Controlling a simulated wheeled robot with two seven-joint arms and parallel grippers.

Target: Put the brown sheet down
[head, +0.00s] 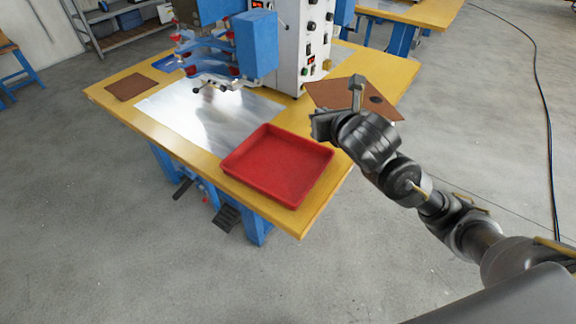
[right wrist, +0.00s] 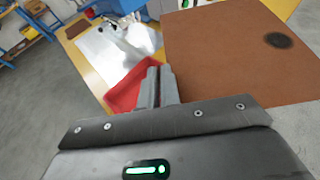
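A brown sheet (head: 336,93) with a dark round spot is at the right side of the yellow table, reaching past its edge. It fills the upper right of the right wrist view (right wrist: 220,60). My right gripper (head: 357,86) is at the sheet; in the right wrist view its fingers (right wrist: 159,86) are close together at the sheet's left edge, shut on it. The sheet looks raised above the table, but its exact height is hard to tell. My left gripper is not in view.
A red tray (head: 278,185), looking empty, stands at the table's (head: 228,190) front right. A shiny metal plate (head: 205,112) lies left of it. Another brown piece (head: 130,87) lies at the far left. A blue and white machine (head: 255,45) stands at the back.

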